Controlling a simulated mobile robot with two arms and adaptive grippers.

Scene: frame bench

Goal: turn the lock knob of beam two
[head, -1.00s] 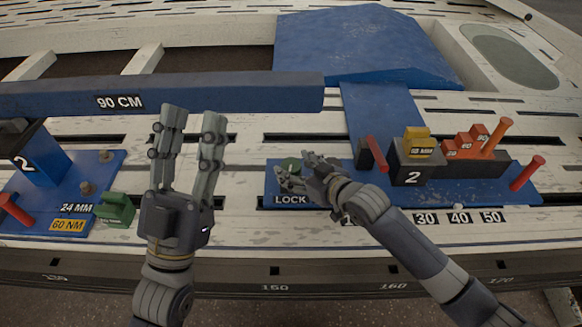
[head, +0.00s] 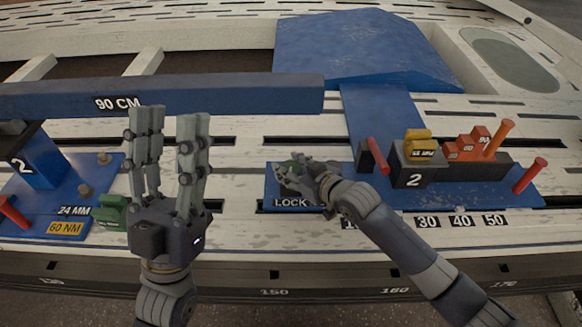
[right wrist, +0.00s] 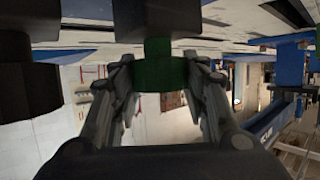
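The green lock knob (head: 287,168) sits on the left end of the blue plate beside the "LOCK" label (head: 291,202), partly hidden by my right gripper (head: 298,173). In the right wrist view the green knob (right wrist: 158,73) lies between the two fingers, which press close on both its sides. The black block marked "2" (head: 404,178) stands on the same plate to the right. My left gripper (head: 170,125) points up, its fingers apart and empty, in front of the blue 90 CM beam (head: 220,94).
Right of the knob stand a red lever (head: 377,155), a yellow block (head: 420,143), orange blocks and more red handles. At left are a blue plate with a second "2" block (head: 38,165) and a green piece (head: 110,212) close beside my left gripper.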

